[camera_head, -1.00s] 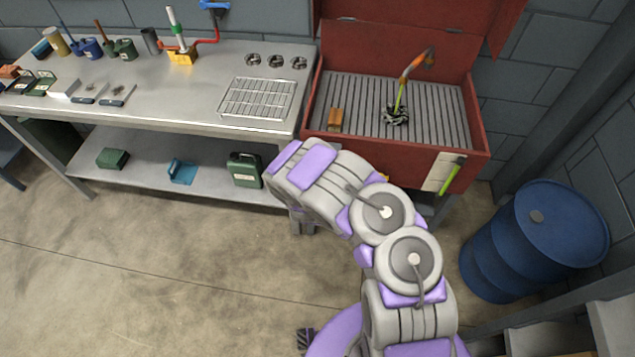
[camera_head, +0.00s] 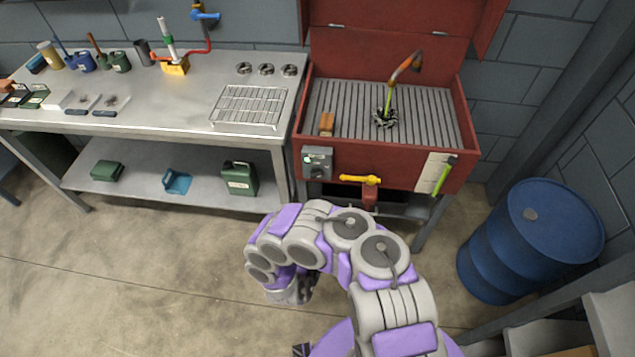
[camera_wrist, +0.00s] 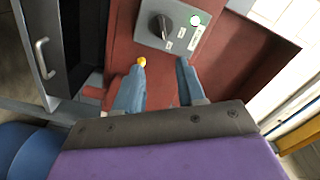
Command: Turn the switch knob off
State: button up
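The switch box (camera_head: 317,162) is a grey panel on the left of the red sink's front. My gripper (camera_wrist: 161,62) is open and empty, with two blue-grey fingers spread apart. In the wrist view its fingertips lie below the knob in the picture and do not touch it. In the head view my arm is bent low in front of the sink, and the fingers are hard to make out.
A yellow valve handle (camera_head: 360,180) sits right of the switch box; a yellow bit shows at the left fingertip in the wrist view. The red sink (camera_head: 400,172) has a raised lid. A steel workbench (camera_head: 190,105) stands left and a blue barrel (camera_head: 530,240) right. Floor before the bench is clear.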

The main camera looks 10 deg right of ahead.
jog(key=b, duration=0.3)
send_near(314, 177)
jog(key=b+x, duration=0.4)
jog(key=x, duration=0.4)
jog(key=shift+w+f, duration=0.15)
jog(key=shift+d, duration=0.6)
jog(key=shift+c, duration=1.3)
jog(key=shift+a, duration=0.45)
grip_shut()
